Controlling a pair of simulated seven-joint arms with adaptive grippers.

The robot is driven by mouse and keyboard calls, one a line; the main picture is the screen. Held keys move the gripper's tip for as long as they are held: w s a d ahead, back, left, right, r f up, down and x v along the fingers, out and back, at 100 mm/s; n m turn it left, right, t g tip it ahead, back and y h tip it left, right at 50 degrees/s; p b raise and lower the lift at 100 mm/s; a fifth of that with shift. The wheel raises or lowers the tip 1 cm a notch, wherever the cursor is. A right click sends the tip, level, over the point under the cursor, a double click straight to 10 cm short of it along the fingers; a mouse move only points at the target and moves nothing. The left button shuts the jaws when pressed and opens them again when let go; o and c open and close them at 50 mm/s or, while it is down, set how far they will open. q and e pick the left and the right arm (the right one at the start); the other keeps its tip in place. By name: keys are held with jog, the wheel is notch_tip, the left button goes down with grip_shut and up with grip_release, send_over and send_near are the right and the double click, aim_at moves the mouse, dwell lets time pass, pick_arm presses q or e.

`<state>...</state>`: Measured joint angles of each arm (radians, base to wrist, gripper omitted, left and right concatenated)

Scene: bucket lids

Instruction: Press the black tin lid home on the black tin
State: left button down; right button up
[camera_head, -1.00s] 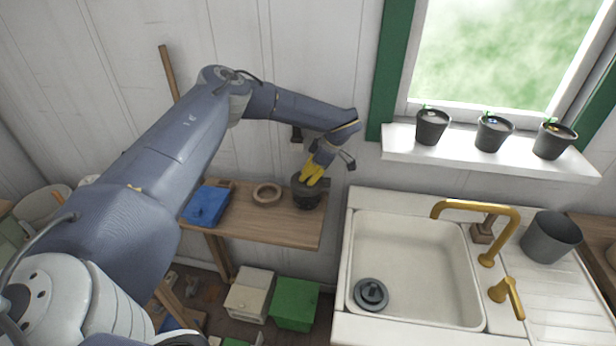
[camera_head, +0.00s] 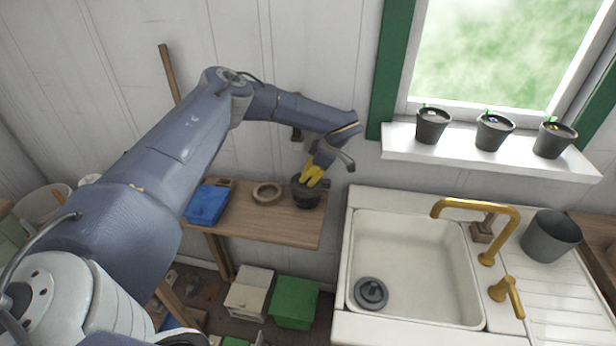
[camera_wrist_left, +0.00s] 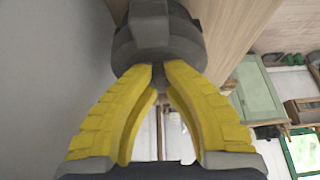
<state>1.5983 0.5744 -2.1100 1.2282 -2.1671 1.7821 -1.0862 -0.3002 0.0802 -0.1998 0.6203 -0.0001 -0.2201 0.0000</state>
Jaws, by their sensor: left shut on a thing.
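The black tin (camera_head: 306,200) stands near the right end of the wooden bench, below the wall. The black tin lid (camera_head: 299,182) is at the top of the tin, partly hidden by my fingers. My left gripper (camera_head: 309,184) comes down from above with its yellow fingers shut on the lid. In the left wrist view the fingertips (camera_wrist_left: 158,68) meet at the dark, round lid (camera_wrist_left: 155,45). I cannot tell whether the lid sits level or fully down. My right gripper is not in view.
A wooden ring (camera_head: 267,193) and a blue box (camera_head: 207,204) share the bench (camera_head: 262,227) to the left. The white sink (camera_head: 410,262), holding a dark round lid-like disc (camera_head: 371,293), is to the right. Potted plants line the windowsill (camera_head: 490,155). The bench's front is clear.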

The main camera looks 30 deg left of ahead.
pick_arm(q)
jog(key=shift+f, duration=0.4)
jog(key=c, duration=1.5)
grip_release()
jog(key=shift+c, duration=0.4)
jog(key=shift+r, duration=0.1)
jog(key=shift+a+v, duration=0.15)
jog(key=shift+v, duration=2.05)
jog(key=shift+a+v, duration=0.15)
jog(key=shift+v, duration=2)
jog(key=shift+s+r, duration=0.1)
